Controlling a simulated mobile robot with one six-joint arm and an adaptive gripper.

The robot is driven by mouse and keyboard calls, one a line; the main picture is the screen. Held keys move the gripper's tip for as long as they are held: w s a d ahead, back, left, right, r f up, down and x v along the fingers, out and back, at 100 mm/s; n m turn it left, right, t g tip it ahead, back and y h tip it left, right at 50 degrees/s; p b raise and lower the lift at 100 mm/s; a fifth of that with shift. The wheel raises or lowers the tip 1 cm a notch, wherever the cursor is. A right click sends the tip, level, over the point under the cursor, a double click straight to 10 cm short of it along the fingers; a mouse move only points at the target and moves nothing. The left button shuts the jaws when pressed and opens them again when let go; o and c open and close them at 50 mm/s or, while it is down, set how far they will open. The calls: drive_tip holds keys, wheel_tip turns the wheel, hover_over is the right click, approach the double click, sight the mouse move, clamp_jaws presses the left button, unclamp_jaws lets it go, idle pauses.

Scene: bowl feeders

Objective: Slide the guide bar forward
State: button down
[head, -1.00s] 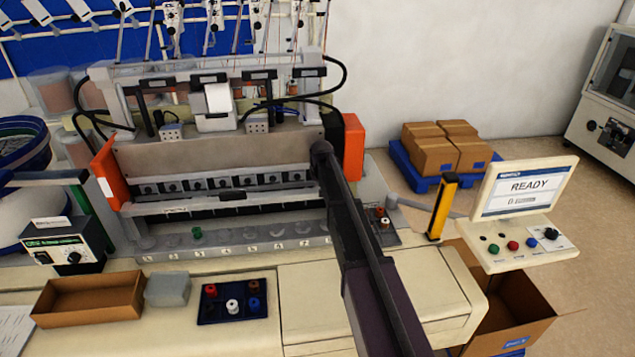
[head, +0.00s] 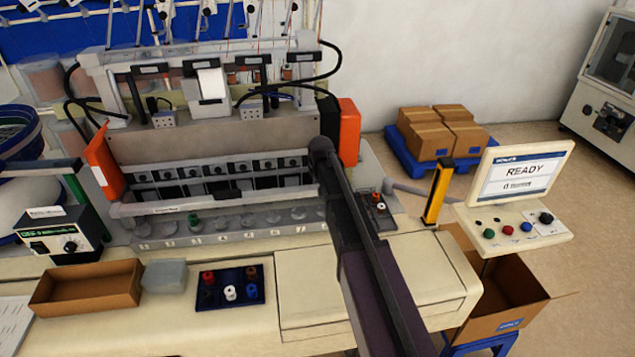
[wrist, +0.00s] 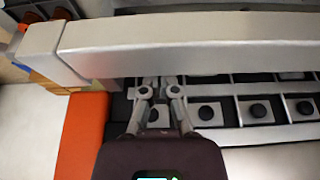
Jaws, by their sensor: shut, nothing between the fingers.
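My gripper (wrist: 158,82) is shut and empty. Its fingertips are at the bar's edge on the knob side, partly hidden there; I cannot tell whether they touch. In the head view my arm hides the gripper and the bar's right end.
An orange end cover (wrist: 82,135) stands close left of my gripper in the wrist view. Numbered pegs (head: 245,220) line the ledge before the bar, one with a green spool. A READY screen (head: 520,178) and yellow post (head: 438,190) stand right.

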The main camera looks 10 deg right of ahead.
drive_tip(key=shift+s+r, duration=0.15)
drive_tip(key=shift+s, duration=0.25)
drive_tip(key=shift+r+p, duration=0.2)
drive_tip(key=shift+p, duration=0.25)
drive_tip(key=shift+p+v, duration=0.7)
drive_tip(key=shift+v, duration=0.1)
drive_tip(key=p+v, duration=0.2)
drive_tip(key=v, duration=0.1)
drive_tip(key=shift+s, duration=0.1)
drive_tip(key=shift+r+p, duration=0.85)
drive_tip(key=shift+p, duration=0.2)
drive_tip(key=shift+p+v, duration=1.25)
drive_tip(key=shift+v, duration=0.1)
drive_tip(key=shift+r, duration=0.1)
